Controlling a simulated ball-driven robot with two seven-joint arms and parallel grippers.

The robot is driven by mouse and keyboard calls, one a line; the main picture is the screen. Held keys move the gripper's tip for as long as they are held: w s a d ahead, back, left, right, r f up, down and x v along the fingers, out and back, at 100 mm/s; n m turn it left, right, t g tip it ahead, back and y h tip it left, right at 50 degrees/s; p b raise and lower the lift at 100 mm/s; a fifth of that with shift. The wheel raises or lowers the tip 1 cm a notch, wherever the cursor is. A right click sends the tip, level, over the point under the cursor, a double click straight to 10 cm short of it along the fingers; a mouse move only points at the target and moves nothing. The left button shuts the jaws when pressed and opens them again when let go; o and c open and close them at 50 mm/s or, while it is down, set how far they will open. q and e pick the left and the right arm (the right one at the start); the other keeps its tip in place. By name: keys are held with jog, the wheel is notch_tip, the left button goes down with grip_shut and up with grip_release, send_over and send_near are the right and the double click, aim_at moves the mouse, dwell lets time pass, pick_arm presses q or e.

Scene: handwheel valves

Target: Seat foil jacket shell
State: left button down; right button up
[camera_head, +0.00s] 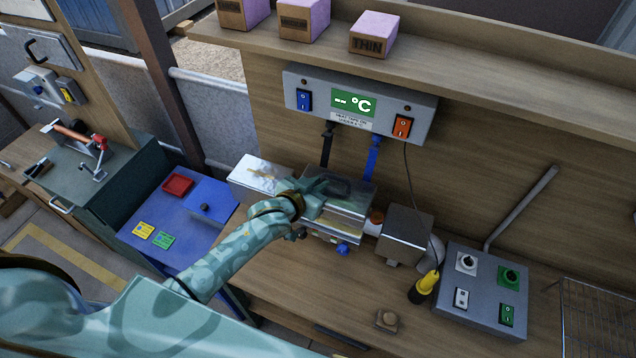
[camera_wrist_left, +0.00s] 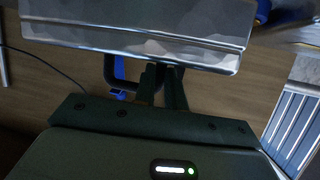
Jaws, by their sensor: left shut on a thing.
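A silver foil jacket shell (camera_head: 340,210) is on the wooden bench below the temperature box. It also shows as a shiny, creased metal cover across the top of the left wrist view (camera_wrist_left: 140,40). My left gripper (camera_head: 322,190) is at the shell and covers part of it in the head view. The fingertips' exact grip is hidden. Another silver foil-like piece (camera_head: 258,174) lies just left of the gripper. My right gripper is not in view.
The temperature box (camera_head: 360,105) hangs on the back board, with black and blue leads below it. Right of the shell are a metal box (camera_head: 405,235), a yellow-black handled tool (camera_head: 424,288) and a switch panel (camera_head: 482,290).

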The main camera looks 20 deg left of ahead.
pick_arm(q)
jog(key=shift+f+b, duration=1.2)
jog(key=shift+f, duration=0.7)
jog(key=shift+f+b, duration=0.4)
jog(key=shift+f, duration=0.25)
jog(key=c, duration=1.4)
grip_release()
jog(key=p+v, duration=0.2)
jog(key=v, duration=1.4)
jog(key=shift+s+a+r, duration=0.1)
jog(key=shift+r, duration=0.1)
